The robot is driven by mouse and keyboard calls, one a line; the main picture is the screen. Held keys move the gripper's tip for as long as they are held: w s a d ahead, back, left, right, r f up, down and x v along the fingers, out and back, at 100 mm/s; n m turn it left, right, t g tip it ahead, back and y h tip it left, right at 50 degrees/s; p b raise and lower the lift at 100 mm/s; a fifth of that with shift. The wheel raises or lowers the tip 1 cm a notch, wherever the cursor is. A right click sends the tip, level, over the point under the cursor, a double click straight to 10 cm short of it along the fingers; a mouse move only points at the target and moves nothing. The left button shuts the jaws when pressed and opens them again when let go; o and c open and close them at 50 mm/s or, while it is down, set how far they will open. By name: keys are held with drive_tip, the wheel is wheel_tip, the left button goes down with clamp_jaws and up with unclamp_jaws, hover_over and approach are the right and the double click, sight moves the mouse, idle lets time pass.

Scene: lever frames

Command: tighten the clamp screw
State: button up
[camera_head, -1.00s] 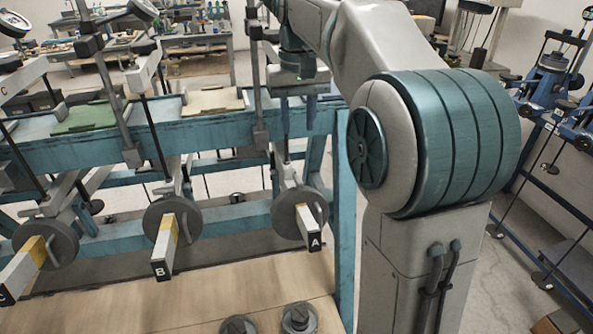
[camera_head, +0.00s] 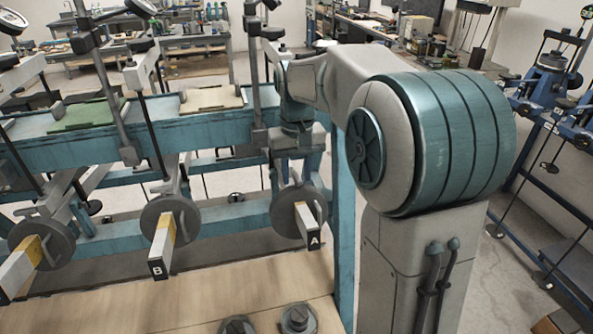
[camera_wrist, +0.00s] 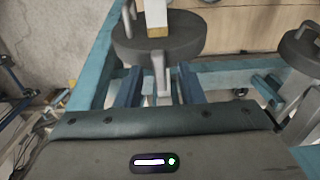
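Lever A (camera_head: 307,226) carries a grey round weight (camera_head: 285,207) with a loop handle. In the wrist view the same weight (camera_wrist: 150,45) hangs at the top around the pale bar with its yellow band. A grey upright piece (camera_wrist: 160,75) shows at the weight's near side; I cannot tell if it is the clamp screw. My gripper (camera_head: 297,168) points down just behind the weight. In the wrist view my gripper (camera_wrist: 162,88) has its two dark blue fingers apart, one on each side of that piece. I see no firm contact.
Levers B (camera_head: 162,250) and C (camera_head: 20,268), with similar weights, stand to the left. The teal frame beam (camera_head: 200,128) runs behind, with an upright post (camera_head: 344,230) close on the right. Two dark round weights (camera_head: 298,318) stand on the wooden board below.

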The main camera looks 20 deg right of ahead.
clamp_jaws()
drive_tip(key=m+p, duration=0.1)
drive_tip(key=m, duration=0.2)
drive_tip(key=shift+a+r+m+h, duration=0.1)
drive_tip(key=shift+a+m+h, duration=0.05)
drive_tip(key=shift+m+h, duration=0.25)
drive_tip(key=m+p, duration=0.1)
drive_tip(key=m, duration=0.4)
drive_tip(key=shift+w+g+h, duration=0.1)
drive_tip(key=shift+g+h, duration=0.3)
drive_tip(key=m+p, duration=0.1)
drive_tip(key=m, duration=0.3)
drive_tip(key=shift+a+m+g+h, duration=0.1)
drive_tip(key=shift+m+g+h, duration=0.3)
drive_tip(key=shift+w+m+g+p, duration=0.15)
drive_tip(key=shift+m+g+p, duration=0.4)
drive_tip(key=shift+m, duration=1.55)
